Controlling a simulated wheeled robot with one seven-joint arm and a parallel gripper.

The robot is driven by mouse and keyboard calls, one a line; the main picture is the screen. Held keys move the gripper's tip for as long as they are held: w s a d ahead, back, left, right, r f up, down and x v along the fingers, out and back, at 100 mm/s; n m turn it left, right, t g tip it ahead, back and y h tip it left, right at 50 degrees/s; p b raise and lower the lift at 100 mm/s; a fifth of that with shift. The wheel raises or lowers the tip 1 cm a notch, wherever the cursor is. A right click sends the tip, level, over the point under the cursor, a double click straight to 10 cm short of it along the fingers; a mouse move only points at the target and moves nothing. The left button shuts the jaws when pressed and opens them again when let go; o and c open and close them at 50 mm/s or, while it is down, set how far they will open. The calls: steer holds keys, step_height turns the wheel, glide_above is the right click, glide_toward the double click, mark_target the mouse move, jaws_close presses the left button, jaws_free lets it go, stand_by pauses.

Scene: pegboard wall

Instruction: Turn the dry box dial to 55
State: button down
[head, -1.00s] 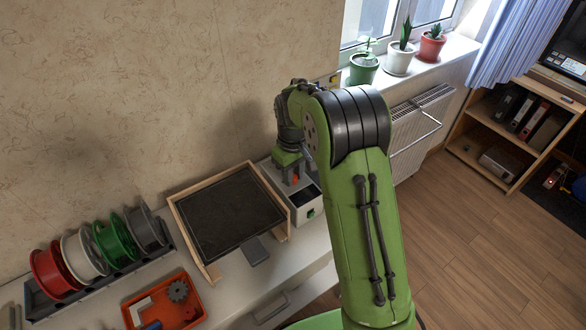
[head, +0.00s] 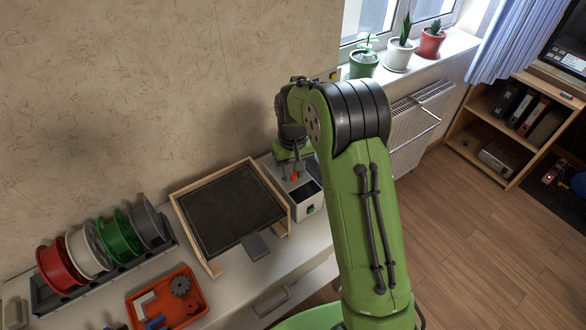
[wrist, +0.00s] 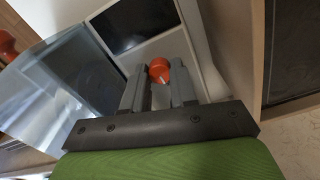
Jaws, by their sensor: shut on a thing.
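The dry box (head: 309,205) is a small pale box with a dark panel on top, right of the framed black plate. Its orange dial (head: 295,177) shows beneath my gripper (head: 292,170). In the wrist view, the round orange dial (wrist: 159,69) with a pale pointer mark sits between the two grey fingers of my gripper (wrist: 158,74), which are shut on it. The dark panel (wrist: 135,22) shows beyond the dial in the wrist view. No number or scale is legible, so the setting cannot be read.
A wooden-framed black plate (head: 232,208) lies close left of the dry box. Several spools (head: 88,257) stand in a rack farther left, with an orange tray (head: 167,305) in front. The wall is close behind. Potted plants (head: 398,56) stand on the sill.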

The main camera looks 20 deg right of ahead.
mark_target(293, 174)
steer(key=c, duration=0.9)
jaws_free()
step_height(293, 174, up, 16)
steer(key=p, duration=0.4)
steer(key=shift+f, duration=0.1)
